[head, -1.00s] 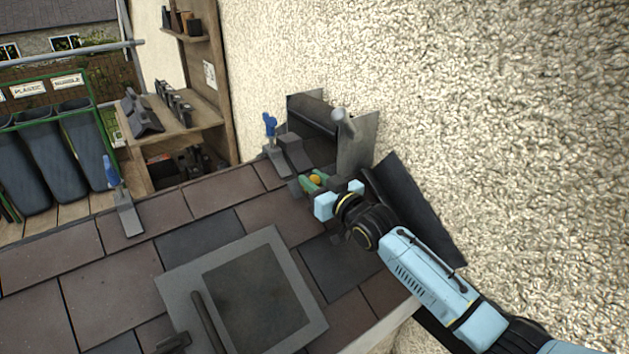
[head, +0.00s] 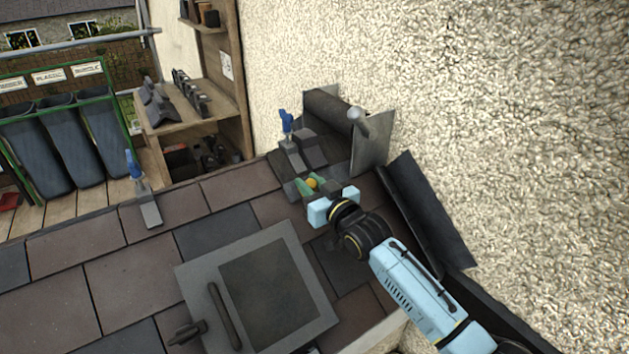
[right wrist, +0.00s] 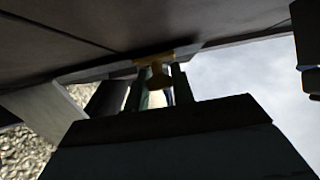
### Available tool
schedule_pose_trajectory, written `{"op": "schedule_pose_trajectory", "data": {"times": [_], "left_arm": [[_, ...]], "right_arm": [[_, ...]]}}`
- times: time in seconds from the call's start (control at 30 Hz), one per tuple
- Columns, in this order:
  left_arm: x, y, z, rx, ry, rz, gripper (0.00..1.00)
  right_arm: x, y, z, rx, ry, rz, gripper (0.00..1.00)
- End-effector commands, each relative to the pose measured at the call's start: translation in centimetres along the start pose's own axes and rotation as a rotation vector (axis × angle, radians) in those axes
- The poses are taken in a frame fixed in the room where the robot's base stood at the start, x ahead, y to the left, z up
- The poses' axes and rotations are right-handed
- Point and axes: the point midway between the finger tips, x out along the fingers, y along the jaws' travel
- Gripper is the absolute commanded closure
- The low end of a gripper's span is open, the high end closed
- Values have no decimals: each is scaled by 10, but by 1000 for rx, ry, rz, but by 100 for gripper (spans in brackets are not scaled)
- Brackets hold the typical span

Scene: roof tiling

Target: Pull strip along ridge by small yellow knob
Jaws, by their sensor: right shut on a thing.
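The small yellow knob (head: 312,183) sits between the green fingertips of my right gripper (head: 311,188), which is shut on it at the roof's upper edge. In the right wrist view the knob (right wrist: 157,78) shows between the two fingers (right wrist: 156,92). Dark grey strip material (head: 292,187) lies beside the fingertips, below the roll holder; the gripper hides part of it. The dark roll (head: 333,108) stands in its grey holder against the wall. My left gripper is not in view.
A blue-handled clamp (head: 286,125) stands just left of the roll, and another (head: 133,168) farther left along the roof edge. A framed roof window (head: 305,265) lies below the gripper. A dark sheet (head: 425,210) leans against the rough wall. Slates (head: 130,275) fill the left.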

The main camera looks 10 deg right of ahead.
Motion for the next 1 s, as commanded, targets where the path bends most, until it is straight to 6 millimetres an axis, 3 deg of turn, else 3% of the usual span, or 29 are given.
{"op": "schedule_pose_trajectory", "data": {"times": [0.03, 0.07, 0.2, 0.47, 0.63, 0.77, 1.0], "left_arm": [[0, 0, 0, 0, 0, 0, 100], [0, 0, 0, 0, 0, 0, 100], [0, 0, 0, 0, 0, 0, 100], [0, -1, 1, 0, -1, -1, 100], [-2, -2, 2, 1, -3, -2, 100], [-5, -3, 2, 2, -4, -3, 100], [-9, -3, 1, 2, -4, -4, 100]], "right_arm": [[0, 0, 1, 0, -1, 1, 100], [0, 0, 1, -1, -1, 1, 73], [0, 1, 1, -1, -1, 1, 55], [0, 1, 0, 0, 0, 1, 55], [-10, 1, 1, 0, -1, 1, 55], [-31, 1, 0, 0, -2, 1, 55], [-84, 0, 1, -1, -3, 0, 55]]}}
